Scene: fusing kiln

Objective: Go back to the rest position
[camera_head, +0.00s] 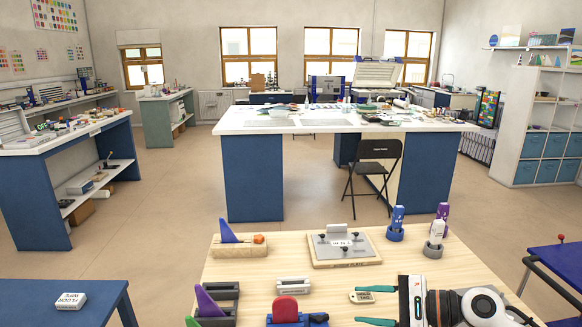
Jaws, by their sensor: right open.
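My right gripper (358,305) shows at the lower right over the wooden table (300,262). Its two green fingers point left and stand apart, with nothing between them. A small beige tag (361,297) lies near the upper fingertip. My right arm comes in from the lower right and hides part of the table there. My left gripper is not in view.
A grey plate on a wooden board (343,246), a wooden block with a blue fin (238,247), and blue and white bottles (396,222) (436,236) stand behind the gripper. A red-topped item (285,309) and labelled block (293,285) sit left. A folding chair (376,170) stands beyond.

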